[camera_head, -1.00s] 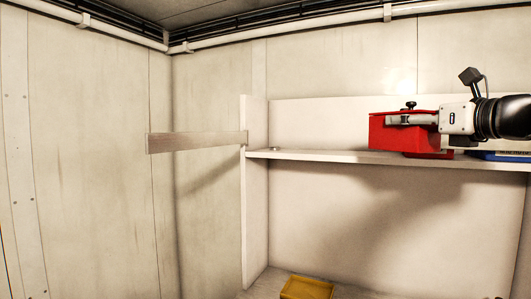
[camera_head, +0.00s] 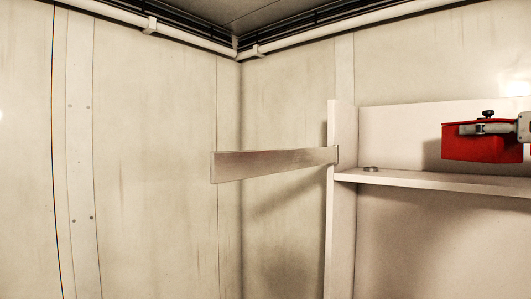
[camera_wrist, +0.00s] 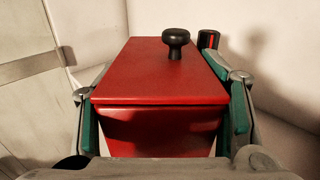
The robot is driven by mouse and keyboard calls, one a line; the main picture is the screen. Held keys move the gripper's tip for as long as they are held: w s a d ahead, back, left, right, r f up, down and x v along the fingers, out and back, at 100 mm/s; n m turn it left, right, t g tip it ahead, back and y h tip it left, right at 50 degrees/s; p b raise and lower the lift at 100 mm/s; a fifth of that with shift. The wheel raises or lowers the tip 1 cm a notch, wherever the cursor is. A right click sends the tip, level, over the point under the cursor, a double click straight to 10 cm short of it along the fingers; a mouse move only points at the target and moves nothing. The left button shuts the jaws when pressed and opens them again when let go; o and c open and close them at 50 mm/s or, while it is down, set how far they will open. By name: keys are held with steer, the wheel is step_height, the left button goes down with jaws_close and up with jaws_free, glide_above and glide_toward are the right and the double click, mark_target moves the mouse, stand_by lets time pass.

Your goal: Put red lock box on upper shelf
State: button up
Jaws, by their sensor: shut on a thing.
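The red lock box (camera_head: 475,146), with a black knob on its lid, is at the right of the head view. My gripper (camera_head: 497,128) is shut on it from the right. In the wrist view the box (camera_wrist: 155,75) sits upright between the green pads of my gripper (camera_wrist: 163,112). The upper shelf (camera_head: 430,179) is a pale board in a white unit. The box shows above the shelf's front edge; I cannot tell whether it touches the board. My arm is mostly cut off by the picture's right edge.
A flat metal strip (camera_head: 270,163) sticks out left from the shelf unit's side panel (camera_head: 341,200). A small round metal piece (camera_head: 371,168) lies at the shelf's left end. The shelf between it and the box looks clear. A black knob-like thing (camera_wrist: 208,40) shows behind the box.

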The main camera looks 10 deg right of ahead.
mark_target(521, 153)
steer(key=w+d, duration=0.1)
steer(key=w, duration=0.2)
steer(key=w+d, duration=0.1)
steer(key=w, duration=0.2)
steer(key=w+d+f, duration=0.1)
steer(key=w, duration=0.2)
steer(key=shift+w+d, duration=0.15)
steer(key=shift+d, duration=0.05)
steer(key=shift+f, duration=1.6)
steer(key=o, duration=1.9)
steer(key=shift+f, duration=0.2)
steer(key=shift+s+r, duration=0.1)
steer(key=shift+s, duration=0.15)
steer(key=s, duration=1.1)
steer(key=shift+s+a, duration=0.35)
